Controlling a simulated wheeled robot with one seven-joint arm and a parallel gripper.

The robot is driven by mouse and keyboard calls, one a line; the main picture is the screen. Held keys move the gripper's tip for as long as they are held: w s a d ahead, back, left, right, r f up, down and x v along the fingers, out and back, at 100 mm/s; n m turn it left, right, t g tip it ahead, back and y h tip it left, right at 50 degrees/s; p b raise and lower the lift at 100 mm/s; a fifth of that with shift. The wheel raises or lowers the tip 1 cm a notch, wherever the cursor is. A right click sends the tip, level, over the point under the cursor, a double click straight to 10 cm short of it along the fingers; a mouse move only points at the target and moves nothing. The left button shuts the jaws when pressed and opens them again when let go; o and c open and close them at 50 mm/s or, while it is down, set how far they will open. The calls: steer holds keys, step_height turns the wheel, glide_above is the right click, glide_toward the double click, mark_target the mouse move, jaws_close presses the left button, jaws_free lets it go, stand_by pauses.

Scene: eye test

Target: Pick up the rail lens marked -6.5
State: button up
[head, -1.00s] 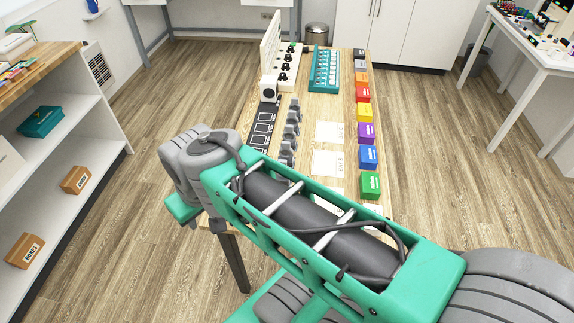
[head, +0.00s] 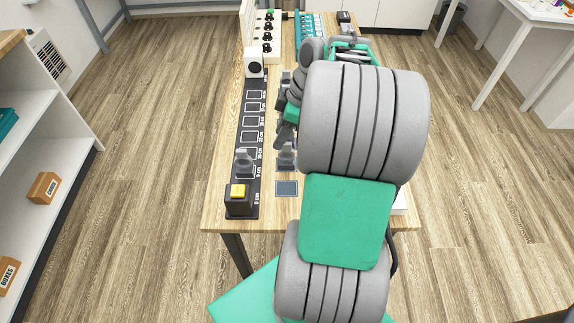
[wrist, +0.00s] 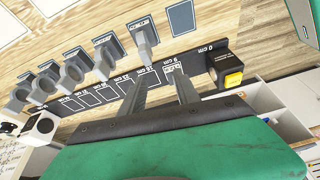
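Several grey ring-shaped rail lenses stand in a row on labelled pads; the nearest (head: 287,155) shows in the head view and in the wrist view (wrist: 146,40). Their markings are too small to read, so I cannot tell which is -6.5. Another grey lens (head: 244,160) stands on the black rail (head: 250,122), near its 9 cm mark. In the wrist view my gripper (wrist: 158,82) has its two dark fingers apart, above the rail, with no lens clearly seen held.
A block with a yellow top (head: 237,193) sits at the rail's 0 cm end. A white box with a black round face (head: 255,64) stands at the far end. An empty dark pad (head: 287,188) lies before the row. The table's front left corner (head: 215,212) is bare.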

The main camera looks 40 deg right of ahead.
mark_target(284, 149)
steer(key=d, duration=0.1)
steer(key=s+d+f, duration=0.1)
steer(key=shift+d+f+n, duration=0.3)
steer(key=shift+d+n, duration=0.05)
steer(key=shift+n, duration=0.05)
steer(key=shift+d+f+y, duration=0.2)
steer(key=shift+f+y, duration=0.1)
steer(key=shift+f, duration=0.05)
steer(key=x, duration=0.7)
steer(key=shift+w+d, duration=0.1)
steer(key=shift+w, duration=0.2)
steer(key=shift+c, duration=0.5)
steer(key=shift+r, duration=0.1)
jaws_close()
